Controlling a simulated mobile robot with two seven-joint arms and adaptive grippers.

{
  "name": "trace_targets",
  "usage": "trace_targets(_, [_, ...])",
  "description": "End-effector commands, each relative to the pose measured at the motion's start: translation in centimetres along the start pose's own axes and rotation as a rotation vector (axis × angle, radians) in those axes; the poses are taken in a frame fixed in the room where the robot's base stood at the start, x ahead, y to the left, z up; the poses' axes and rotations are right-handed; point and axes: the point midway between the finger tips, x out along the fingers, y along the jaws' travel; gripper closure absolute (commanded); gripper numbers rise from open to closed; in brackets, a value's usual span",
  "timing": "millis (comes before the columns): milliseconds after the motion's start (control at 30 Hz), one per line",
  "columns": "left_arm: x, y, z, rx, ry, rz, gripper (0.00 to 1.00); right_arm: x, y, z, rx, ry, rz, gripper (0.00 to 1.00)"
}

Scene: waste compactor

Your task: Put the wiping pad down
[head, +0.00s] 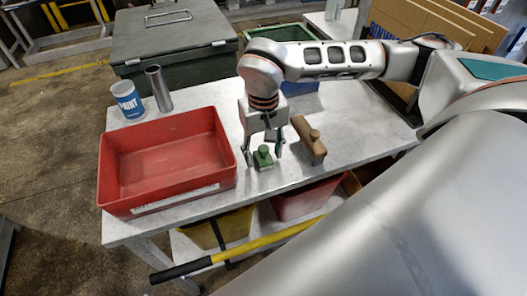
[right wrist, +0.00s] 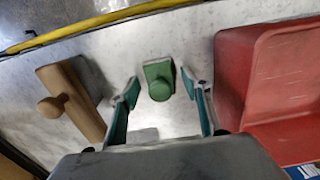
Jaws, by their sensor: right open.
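The wiping pad seems to be the small green block with a round knob (head: 263,158) on the white table, just right of the red bin. In the right wrist view the green pad (right wrist: 158,80) sits between and slightly beyond the fingertips, knob facing the camera. My right gripper (head: 264,160) is open and points down at the pad, one finger on each side; the fingers (right wrist: 163,95) appear clear of it. My left gripper is not in view.
An empty red bin (head: 168,196) is left of the pad. A brown wooden block with a knob (head: 310,142) lies to the right. A yellow bar (head: 245,246) runs along the front.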

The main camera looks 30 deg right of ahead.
Motion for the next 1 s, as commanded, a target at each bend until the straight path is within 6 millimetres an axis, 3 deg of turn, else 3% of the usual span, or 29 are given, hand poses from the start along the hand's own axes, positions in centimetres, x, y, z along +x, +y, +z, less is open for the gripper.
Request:
trace_targets(233, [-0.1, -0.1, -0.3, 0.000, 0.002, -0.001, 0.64, -1.2, 0.0, -0.1, 0.000, 0.003, -0.001, 0.53])
trace_targets(700, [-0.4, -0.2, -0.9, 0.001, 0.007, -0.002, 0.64, -10.1, 0.0, -0.1, 0.000, 0.004, -0.001, 0.53])
trace_targets(1000, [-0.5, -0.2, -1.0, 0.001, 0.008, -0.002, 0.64, -12.3, 0.0, 0.0, 0.001, 0.000, 0.000, 0.53])
